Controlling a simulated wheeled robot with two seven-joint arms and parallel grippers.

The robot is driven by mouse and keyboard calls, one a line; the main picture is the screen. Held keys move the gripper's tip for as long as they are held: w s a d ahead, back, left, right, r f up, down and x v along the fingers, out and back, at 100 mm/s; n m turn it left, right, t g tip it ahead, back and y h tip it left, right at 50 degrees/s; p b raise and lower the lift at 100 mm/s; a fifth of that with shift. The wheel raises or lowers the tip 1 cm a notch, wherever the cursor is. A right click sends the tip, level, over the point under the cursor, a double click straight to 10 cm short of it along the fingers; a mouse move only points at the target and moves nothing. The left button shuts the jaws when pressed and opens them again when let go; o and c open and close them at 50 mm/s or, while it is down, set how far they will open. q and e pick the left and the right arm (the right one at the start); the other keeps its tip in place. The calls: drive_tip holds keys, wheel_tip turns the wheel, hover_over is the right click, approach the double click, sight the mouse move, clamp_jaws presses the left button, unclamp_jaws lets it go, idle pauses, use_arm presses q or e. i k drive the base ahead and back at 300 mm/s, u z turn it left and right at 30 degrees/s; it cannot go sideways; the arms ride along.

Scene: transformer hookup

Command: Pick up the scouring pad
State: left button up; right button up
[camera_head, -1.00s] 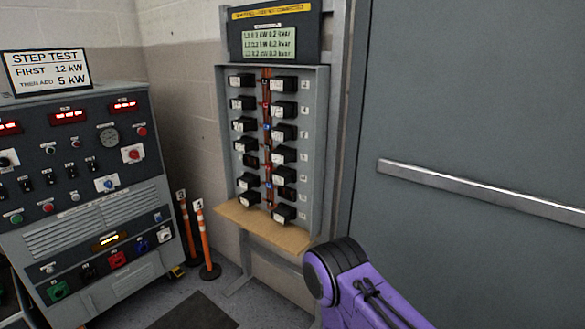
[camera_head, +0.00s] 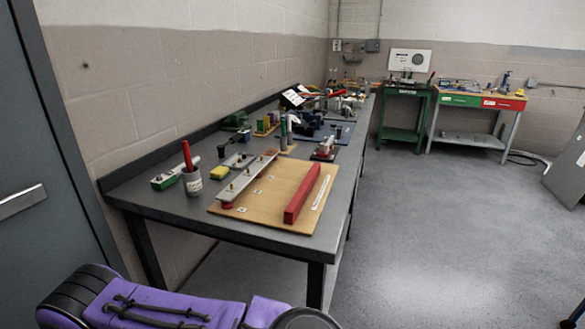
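I cannot single out the scouring pad for sure at this distance. A small yellow block (camera_head: 219,172), possibly a pad or sponge, lies on the near end of the long grey workbench (camera_head: 168,205). A small green and white item (camera_head: 165,182) lies to its left, near the bench's left end. A grey cup (camera_head: 192,184) with a red-handled tool stands between these two. Purple links of one of my arms cross the bottom left, in front of the bench. Neither of my grippers is in view.
A wooden board (camera_head: 258,205) with a red bar (camera_head: 302,194) and a metal strip fills the bench's near right part. Many small items crowd farther back. A grey door (camera_head: 35,200) is at left. Open floor (camera_head: 430,230) lies right of the bench.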

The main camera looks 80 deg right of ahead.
sight(219, 173)
drive_tip(key=z, duration=2.5)
